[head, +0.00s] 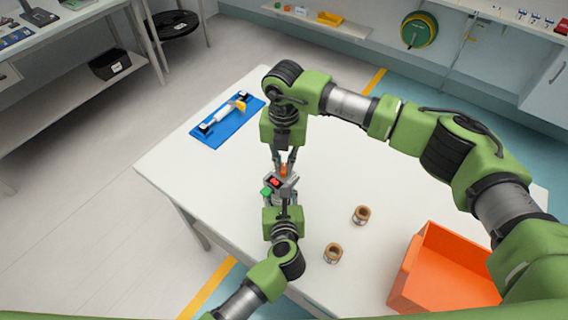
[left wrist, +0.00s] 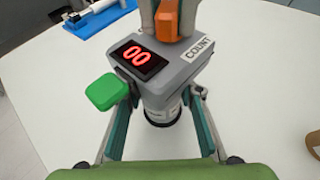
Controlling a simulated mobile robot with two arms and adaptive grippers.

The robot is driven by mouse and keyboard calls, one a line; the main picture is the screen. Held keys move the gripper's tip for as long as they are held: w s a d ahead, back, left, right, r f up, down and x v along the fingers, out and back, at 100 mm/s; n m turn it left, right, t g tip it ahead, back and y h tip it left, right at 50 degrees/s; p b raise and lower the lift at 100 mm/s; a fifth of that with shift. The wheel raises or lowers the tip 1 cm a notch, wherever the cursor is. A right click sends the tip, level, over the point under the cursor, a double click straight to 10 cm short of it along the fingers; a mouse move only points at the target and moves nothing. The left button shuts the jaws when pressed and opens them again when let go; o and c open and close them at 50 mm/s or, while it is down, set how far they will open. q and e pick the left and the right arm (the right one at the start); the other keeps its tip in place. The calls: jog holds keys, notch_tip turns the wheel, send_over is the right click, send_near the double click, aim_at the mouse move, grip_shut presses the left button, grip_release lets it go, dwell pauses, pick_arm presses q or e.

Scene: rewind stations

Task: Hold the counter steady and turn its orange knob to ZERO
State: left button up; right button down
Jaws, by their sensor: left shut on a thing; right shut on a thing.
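The grey counter (head: 291,184) stands on the white table; it also shows in the left wrist view (left wrist: 180,72). My left gripper (left wrist: 160,118) is shut on the counter's round lower body, one finger on each side. The orange knob (left wrist: 167,22) is at the counter's top. My right gripper (head: 284,166) comes from the far side and is shut on the orange knob, which its fingers partly cover.
Two brown rings (head: 361,215) (head: 333,253) stand on the table to the right. An orange bin (head: 440,262) is at the right front. A blue mat (head: 226,121) with a white and yellow tool lies at the back left. The table's left part is bare.

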aim_at(284, 167)
jog(key=shift+r+n, duration=0.1)
jog(key=shift+n, duration=1.1)
pick_arm(q)
jog(key=shift+f, duration=0.1)
pick_arm(e)
jog(key=c, duration=2.1)
grip_release()
notch_tip(284, 167, up, 12)
